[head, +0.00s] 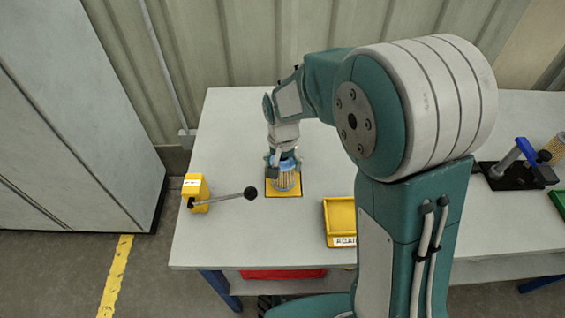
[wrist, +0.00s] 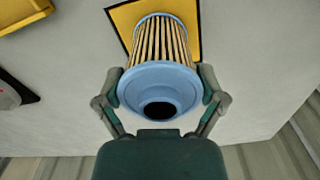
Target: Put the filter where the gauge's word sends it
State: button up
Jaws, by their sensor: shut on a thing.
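The filter (wrist: 163,50) is a pleated cartridge with a blue end cap that has a dark round hole. It stands upright on or just above a yellow square (wrist: 192,12) on the table; I cannot tell if it touches. In the head view the filter (head: 286,181) shows beneath my wrist. My gripper (wrist: 160,88) is shut on the blue cap, one finger on each side. A yellow gauge-like box (head: 196,192) with a lever and black knob (head: 250,193) stands to the left; no word is readable on its label.
A red bin (head: 284,274) is below the table's front edge. A black-based, blue-handled device (head: 515,172), another cartridge (head: 556,147) and a green tray (head: 559,206) are at right.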

jog(key=o, duration=0.9)
jog(key=shift+c, duration=0.2)
jog(key=shift+r, duration=0.15)
jog(key=shift+r, duration=0.85)
jog(key=shift+r, duration=0.1)
jog(key=shift+r, duration=3.2)
